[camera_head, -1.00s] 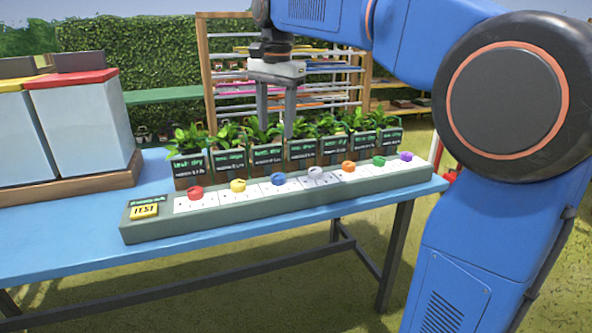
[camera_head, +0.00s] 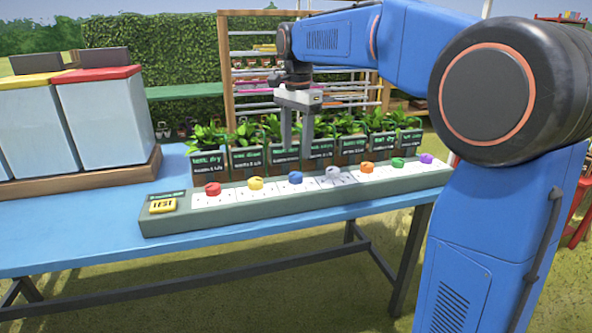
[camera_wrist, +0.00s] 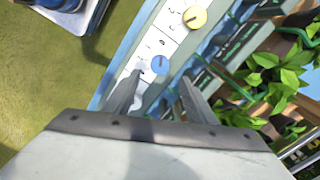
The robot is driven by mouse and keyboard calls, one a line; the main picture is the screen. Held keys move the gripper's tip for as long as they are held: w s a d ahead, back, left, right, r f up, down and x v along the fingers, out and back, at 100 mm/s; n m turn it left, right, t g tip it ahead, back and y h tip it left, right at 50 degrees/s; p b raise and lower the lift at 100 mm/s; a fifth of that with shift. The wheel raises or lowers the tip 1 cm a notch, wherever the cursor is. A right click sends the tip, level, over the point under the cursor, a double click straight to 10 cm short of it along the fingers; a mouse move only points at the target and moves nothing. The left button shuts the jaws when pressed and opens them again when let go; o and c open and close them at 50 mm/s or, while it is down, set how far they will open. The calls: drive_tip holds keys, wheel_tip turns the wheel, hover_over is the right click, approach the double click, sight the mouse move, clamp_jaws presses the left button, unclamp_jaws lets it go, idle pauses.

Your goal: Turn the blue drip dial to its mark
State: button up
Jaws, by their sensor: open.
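The blue drip dial (camera_head: 295,177) sits on the long grey-green control panel (camera_head: 200,213), third from the left in a row of several coloured dials. In the wrist view the blue dial (camera_wrist: 159,64) shows just beyond my fingertips, with a dark pointer line on its top and small marks on the white plate (camera_wrist: 161,42) around it. My gripper (camera_head: 297,146) hangs above and behind the panel, pointing down, open and empty. In the wrist view my gripper's two fingers (camera_wrist: 160,82) stand apart on either side of the space below the dial. I cannot tell which mark is the dial's.
A yellow TEST button (camera_head: 162,206) is at the panel's left end. Potted plants with dark labels (camera_head: 280,160) stand close behind the panel. A red dial (camera_head: 213,188) and a yellow dial (camera_head: 256,183) are to the left. Bins with coloured lids (camera_head: 100,120) stand at the left on the blue table (camera_head: 90,225).

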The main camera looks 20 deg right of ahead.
sight(296, 174)
wheel_tip(296, 174, down, 8)
drive_tip(key=shift+w+f, duration=0.1)
drive_tip(key=shift+f, duration=0.1)
idle(0.3)
drive_tip(key=c, duration=1)
